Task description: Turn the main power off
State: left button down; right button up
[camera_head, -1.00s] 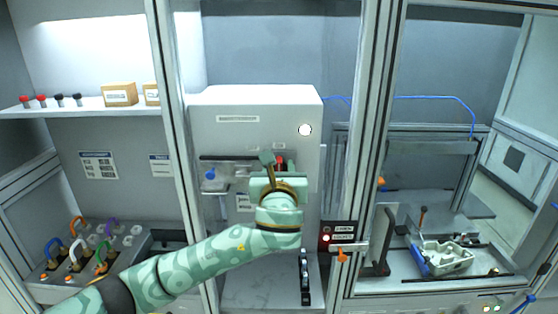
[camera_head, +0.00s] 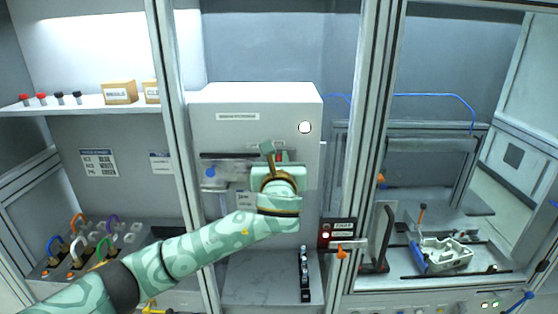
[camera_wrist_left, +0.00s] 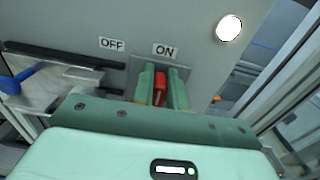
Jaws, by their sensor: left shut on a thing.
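The main power switch is a red handle (camera_wrist_left: 159,88) on a grey plate in the left wrist view. The handle stands below the ON label (camera_wrist_left: 164,50), with the OFF label (camera_wrist_left: 112,45) to its left. My left gripper (camera_wrist_left: 161,90) has its two green fingers on either side of the red handle and is shut on it. In the head view my left gripper (camera_head: 274,158) is in front of the white cabinet (camera_head: 230,98) and largely hides the switch. My right gripper is in neither view.
A round white light (camera_head: 305,127) is on the cabinet front. A clear cover with a blue knob (camera_head: 210,171) is left of the switch. A shelf with boxes (camera_head: 119,92) is at left. A vertical frame post (camera_head: 365,120) stands right of the cabinet.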

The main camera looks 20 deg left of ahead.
pick_arm(q)
jog(key=shift+f, duration=0.4)
jog(key=shift+s+a+f+n+p, duration=0.15)
jog(key=shift+a+f+n, duration=0.3)
jog(key=shift+n, duration=2.5)
jog(key=shift+s+a+f+n+p, duration=0.15)
jog(key=shift+a+f+n, duration=0.25)
jog(key=shift+n, duration=2.6)
jog(key=shift+s+a+f+n+p, duration=0.15)
jog(key=shift+a+f+n, duration=0.3)
jog(key=shift+n, duration=2.5)
jog(key=shift+d+f, duration=0.1)
